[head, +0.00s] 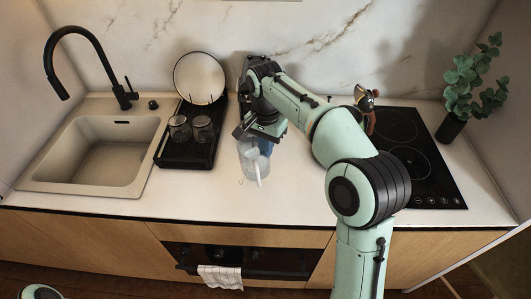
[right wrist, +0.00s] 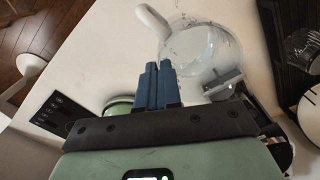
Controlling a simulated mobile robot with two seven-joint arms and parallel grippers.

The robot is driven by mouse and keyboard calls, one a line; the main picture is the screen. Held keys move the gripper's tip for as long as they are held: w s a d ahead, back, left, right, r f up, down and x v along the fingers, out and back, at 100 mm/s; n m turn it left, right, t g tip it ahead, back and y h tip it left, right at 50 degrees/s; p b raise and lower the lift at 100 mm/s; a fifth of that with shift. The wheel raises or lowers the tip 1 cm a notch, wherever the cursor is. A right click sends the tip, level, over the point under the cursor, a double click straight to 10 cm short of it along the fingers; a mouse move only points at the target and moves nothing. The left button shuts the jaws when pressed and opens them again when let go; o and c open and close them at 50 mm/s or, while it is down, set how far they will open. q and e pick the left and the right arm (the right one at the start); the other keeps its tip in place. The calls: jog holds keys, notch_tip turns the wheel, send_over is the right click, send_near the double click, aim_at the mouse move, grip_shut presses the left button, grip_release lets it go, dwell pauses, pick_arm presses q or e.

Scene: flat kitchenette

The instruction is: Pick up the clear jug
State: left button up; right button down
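The clear jug (head: 247,161) is upright at the middle of the counter, its white handle (head: 258,172) toward the front. In the right wrist view the jug (right wrist: 207,45) lies just beyond my fingertips, with its handle (right wrist: 152,21) at the upper left. My right gripper (head: 265,146) points down at the back right of the jug. Its blue fingers (right wrist: 159,64) are close together, with no jug wall visible between them. I cannot tell whether they touch the jug. My left gripper is out of view.
A black drying rack (head: 186,153) with two glasses and a plate (head: 199,77) stands left of the jug, beside the sink (head: 95,150). A black cooktop (head: 425,165) and a plant (head: 470,85) are at the right. The front counter strip is clear.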

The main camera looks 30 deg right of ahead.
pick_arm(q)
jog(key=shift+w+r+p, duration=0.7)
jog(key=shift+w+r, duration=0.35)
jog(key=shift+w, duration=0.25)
pick_arm(e)
notch_tip(320, 180, up, 10)
jog(key=shift+w+a, duration=0.1)
dwell(2.2)
